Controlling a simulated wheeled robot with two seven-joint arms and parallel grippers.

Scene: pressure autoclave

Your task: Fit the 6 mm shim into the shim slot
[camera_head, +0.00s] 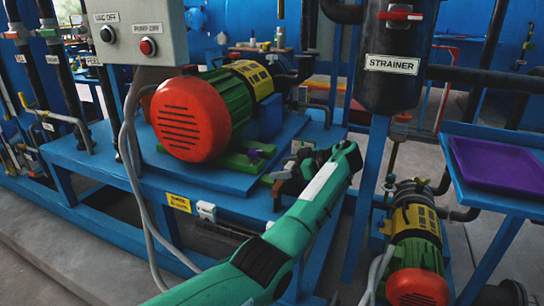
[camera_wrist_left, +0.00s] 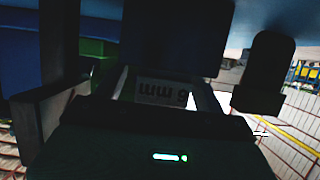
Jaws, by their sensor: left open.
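My left gripper (camera_head: 288,177) reaches in over the right end of the blue motor stand, beside the green base under the large motor. In the left wrist view its dark fingers (camera_wrist_left: 165,95) stand apart, one at each side. Between them is the shim (camera_wrist_left: 165,92), a small plate with an upside-down "6 mm" label. The fingers do not clearly touch it. A dark blue block lies just beyond the shim. The shim slot is not clearly visible; the gripper and shadow hide that spot, so I cannot tell how deep the shim sits. My right gripper is not in view.
The red-and-green motor (camera_head: 195,115) fills the stand's middle. A strainer (camera_head: 390,60) hangs behind on the right. A purple tray (camera_head: 500,165) lies on a blue table at right. A smaller pump motor (camera_head: 416,240) stands below. Grey cables hang at the front left.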

